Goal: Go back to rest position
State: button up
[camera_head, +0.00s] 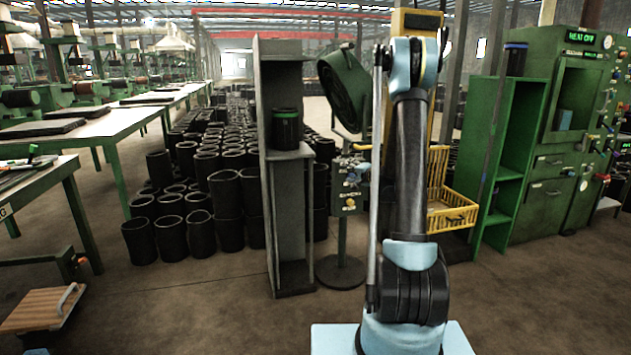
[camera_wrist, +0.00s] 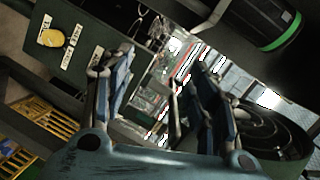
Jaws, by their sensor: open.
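My arm rises in the head view from its light-blue base. My gripper (camera_wrist: 160,85) is open in the wrist view, with its two blue fingers apart and nothing between them. A black sleeve with a green band (camera_head: 286,130) stands upright on the ledge of the grey shelf stand (camera_head: 278,210). It also shows tilted at the top right of the wrist view (camera_wrist: 262,22), apart from the fingers.
Many black sleeves (camera_head: 228,195) stand on the floor behind the stand. A dark green roll (camera_head: 345,90) hangs above the control box. A yellow basket (camera_head: 452,212), a green shelf (camera_head: 505,170) and a green machine (camera_head: 570,140) are at right.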

jog(key=s+a+r+n+g, duration=0.2)
jog(key=s, duration=0.7)
jog(key=s+a+r+n+g+h, duration=0.1)
jog(key=s+a+n+g, duration=0.1)
jog(key=s, duration=0.7)
jog(key=s+a+r+n+g, duration=0.1)
jog(key=s+r+n+g, duration=0.15)
jog(key=s, duration=0.65)
jog(key=s+d+f+n+g+h, duration=0.1)
jog(key=s+d+f+h, duration=0.1)
jog(key=s, duration=0.8)
jog(key=s+d+f+n+g+h, duration=0.1)
jog(key=s+d+f+g+h, duration=0.1)
jog(key=s, duration=0.8)
jog(key=s+d+f+n+g+h, duration=0.1)
jog(key=s+d+f, duration=0.3)
jog(key=s, duration=0.6)
jog(key=shift+s+d+f+g+h, duration=0.2)
jog(key=shift+f+g+h, duration=0.45)
jog(key=shift+f, duration=0.25)
